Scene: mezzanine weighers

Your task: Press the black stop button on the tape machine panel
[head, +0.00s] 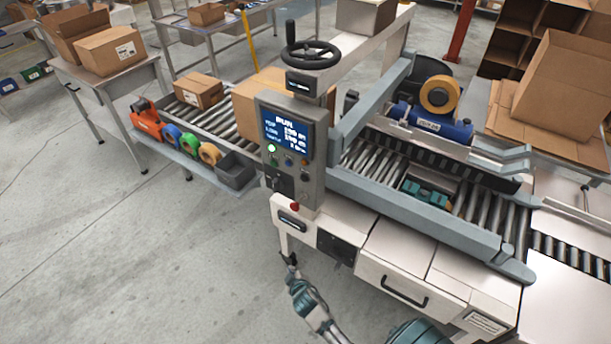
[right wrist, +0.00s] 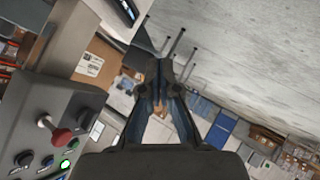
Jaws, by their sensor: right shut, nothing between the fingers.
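The tape machine panel (head: 291,130) is a grey box with a lit blue screen (head: 285,130) reading RUN, seen in the head view. Below the screen are a lit green lamp and a row of small buttons. In the right wrist view the panel (right wrist: 35,105) is at the left, with a red mushroom knob (right wrist: 60,134) and a lit green lamp (right wrist: 65,163). My right gripper (head: 289,258) is shut and empty, below the panel and apart from it. It also shows in the right wrist view (right wrist: 162,78).
A red button (head: 294,206) is below the panel on the machine's front. A tape dispenser and tape rolls (head: 209,153) sit on a side shelf left of the panel. Cartons (head: 198,91) stand on the roller conveyor. The floor at the left is clear.

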